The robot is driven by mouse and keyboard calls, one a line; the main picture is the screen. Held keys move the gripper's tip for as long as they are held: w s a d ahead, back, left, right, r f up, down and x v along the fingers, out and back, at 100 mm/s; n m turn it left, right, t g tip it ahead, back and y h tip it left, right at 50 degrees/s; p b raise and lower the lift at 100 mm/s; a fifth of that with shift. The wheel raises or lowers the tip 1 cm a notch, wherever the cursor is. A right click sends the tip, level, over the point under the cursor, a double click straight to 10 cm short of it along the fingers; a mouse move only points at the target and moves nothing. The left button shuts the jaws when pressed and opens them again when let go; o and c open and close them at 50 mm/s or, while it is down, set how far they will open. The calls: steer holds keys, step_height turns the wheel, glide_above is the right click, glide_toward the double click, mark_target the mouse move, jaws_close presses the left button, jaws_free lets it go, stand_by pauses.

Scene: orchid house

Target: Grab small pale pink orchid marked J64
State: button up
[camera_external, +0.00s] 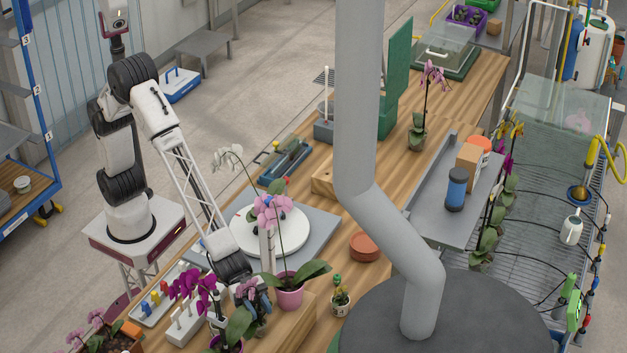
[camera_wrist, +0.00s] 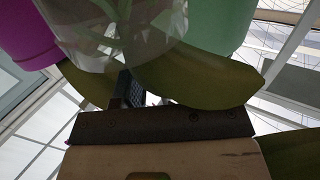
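No J64 mark is readable in either view, so I cannot tell which orchid carries it. In the external view, a pale pink orchid (camera_external: 270,208) rises beside a white turntable (camera_external: 297,240). A small pot with pinkish blooms (camera_external: 245,287) stands close by my gripper (camera_external: 252,292), low among the pots at the front. Leaves and blooms hide my fingertips. In the wrist view, a clear pot (camera_wrist: 105,40) with roots fills the top, and broad green leaves (camera_wrist: 200,78) cross in front of it. A dark gripper finger (camera_wrist: 125,90) shows beneath; its opening is not clear.
Magenta orchids (camera_external: 188,283) crowd the left side, and a pink pot (camera_external: 290,292) stands to the right. A wooden box (camera_external: 292,325) lies in front. A large grey pipe (camera_external: 360,120) blocks part of the external view. A terracotta saucer (camera_external: 364,246) lies on the bench.

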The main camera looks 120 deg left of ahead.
stand_by(0.5)
jaws_close()
